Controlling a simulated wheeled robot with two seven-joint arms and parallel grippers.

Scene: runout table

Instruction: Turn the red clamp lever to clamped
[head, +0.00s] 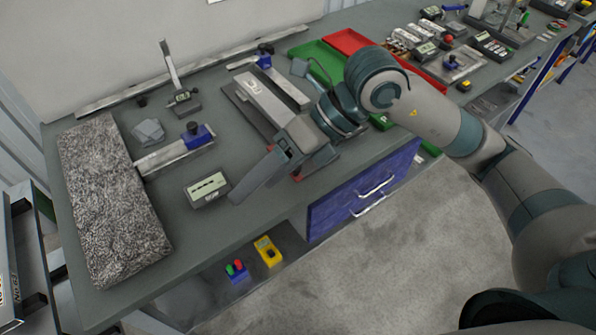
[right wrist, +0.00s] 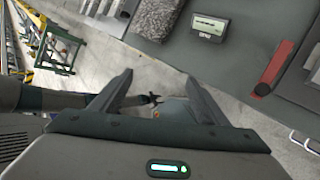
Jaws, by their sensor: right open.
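The red clamp lever (right wrist: 277,62) shows in the right wrist view as a red bar with a dark round end, lying slantwise along a grey plate at the right. In the head view only small red bits (head: 298,178) show beside my right gripper, which hides most of it. My right gripper (head: 248,185) is over the front edge of the bench in the head view. In the right wrist view its two fingers (right wrist: 158,75) are spread and empty, with the lever to the right, outside them and apart. My left gripper is not in the head view.
A grey display box (head: 207,189) stands left of the gripper; it also shows in the right wrist view (right wrist: 208,27). A speckled slab (head: 110,200) lies at the left. A blue-clamped bar (head: 180,152) is behind the box. Green and red trays (head: 350,41) stand farther back.

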